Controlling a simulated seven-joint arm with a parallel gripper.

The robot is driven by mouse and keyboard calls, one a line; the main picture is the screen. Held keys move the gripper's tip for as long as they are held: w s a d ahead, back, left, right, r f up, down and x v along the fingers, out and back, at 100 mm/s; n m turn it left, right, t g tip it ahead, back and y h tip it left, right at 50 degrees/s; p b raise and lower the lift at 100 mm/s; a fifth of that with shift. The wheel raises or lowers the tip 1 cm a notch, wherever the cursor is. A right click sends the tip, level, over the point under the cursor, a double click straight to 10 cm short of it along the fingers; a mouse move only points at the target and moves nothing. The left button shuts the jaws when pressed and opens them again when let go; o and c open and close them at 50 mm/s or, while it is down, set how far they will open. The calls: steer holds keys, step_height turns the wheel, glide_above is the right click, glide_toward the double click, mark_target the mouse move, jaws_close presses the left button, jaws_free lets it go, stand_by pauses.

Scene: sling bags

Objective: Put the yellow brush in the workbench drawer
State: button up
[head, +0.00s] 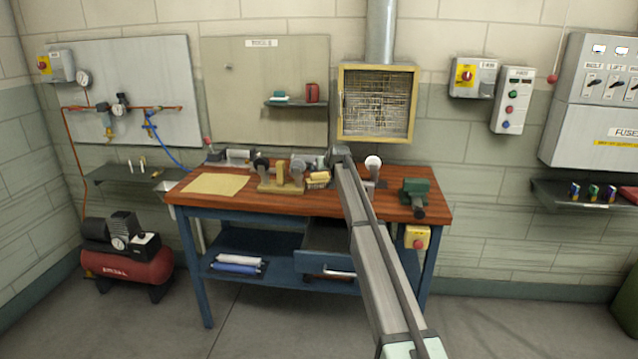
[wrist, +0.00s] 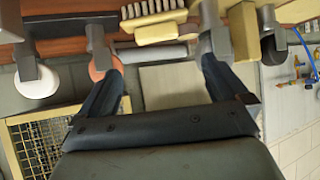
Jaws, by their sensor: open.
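The yellow brush (head: 318,179) lies on the wooden top of the workbench, near its back middle. In the wrist view the brush (wrist: 160,29) shows at the top centre, with pale bristles along one side. My gripper (head: 340,153) is over the back of the bench, just right of the brush in the head view. In the wrist view its fingers (wrist: 155,35) are apart on either side of the brush, with nothing held. The workbench drawer (head: 330,238) is pulled out below the top, its handle at the front; my arm hides its right part.
A wooden stand with grey and dark parts (head: 281,188) is left of the brush. A green vise (head: 414,193) stands at the right end. A yellow sheet (head: 215,185) lies at left. A mesh-fronted box (head: 377,135) hangs behind the bench.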

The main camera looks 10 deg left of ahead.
glide_toward(319, 173)
steer(key=x, duration=0.4)
steer(key=shift+x, duration=2.45)
steer(key=c, duration=1)
steer(key=shift+r, duration=0.15)
